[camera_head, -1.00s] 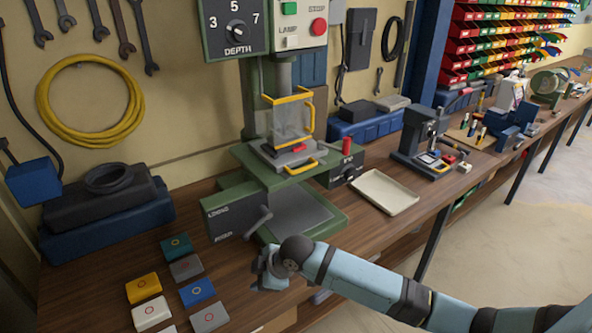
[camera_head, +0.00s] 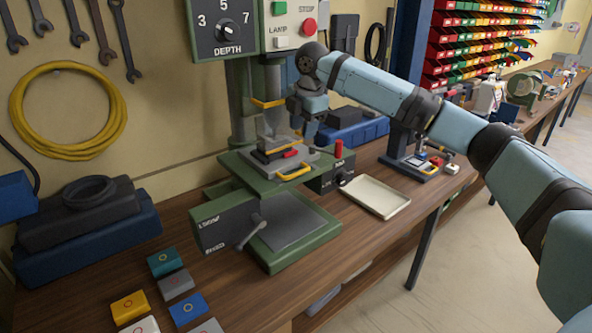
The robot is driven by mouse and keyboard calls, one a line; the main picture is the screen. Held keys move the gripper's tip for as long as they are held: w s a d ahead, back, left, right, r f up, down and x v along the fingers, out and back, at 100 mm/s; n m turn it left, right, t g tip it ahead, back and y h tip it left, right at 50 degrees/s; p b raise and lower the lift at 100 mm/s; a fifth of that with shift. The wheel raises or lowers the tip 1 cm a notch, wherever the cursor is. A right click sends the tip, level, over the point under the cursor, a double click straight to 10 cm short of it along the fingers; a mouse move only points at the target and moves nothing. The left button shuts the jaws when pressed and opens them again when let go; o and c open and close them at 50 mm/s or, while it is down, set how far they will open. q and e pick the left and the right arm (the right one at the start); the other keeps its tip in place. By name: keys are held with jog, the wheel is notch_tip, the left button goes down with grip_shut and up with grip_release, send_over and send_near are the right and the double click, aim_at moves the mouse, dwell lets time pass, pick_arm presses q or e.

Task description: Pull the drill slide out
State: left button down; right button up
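The green drill press stands on the wooden bench. Its slide (camera_head: 272,162) is a grey plate on the green table, with a yellow handle (camera_head: 294,173) at its front and a small red piece on top. A clear guard with a yellow frame (camera_head: 268,103) is above the slide. My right gripper (camera_head: 306,130) points down at the guard's right front, above and behind the slide handle. It hides the guard's yellow handle, and I cannot tell whether its fingers are open or touch the guard. My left gripper is not in view.
A lever (camera_head: 250,232) sticks out from the press's front left. A cream tray (camera_head: 375,196) lies to the right of the press. Several coloured boxes, one teal (camera_head: 164,262), lie at the front left. A control panel (camera_head: 292,24) hangs above the press.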

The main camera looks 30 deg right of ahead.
aim_at(296, 173)
jog(key=f, duration=0.4)
jog(key=w+f, duration=0.1)
jog(key=f, duration=0.4)
jog(key=w+f, duration=0.1)
jog(key=f, duration=0.3)
jog(key=shift+w+a+f+p, duration=0.1)
jog(key=shift+w+f+p, duration=0.15)
jog(key=shift+p, duration=0.1)
grip_shut()
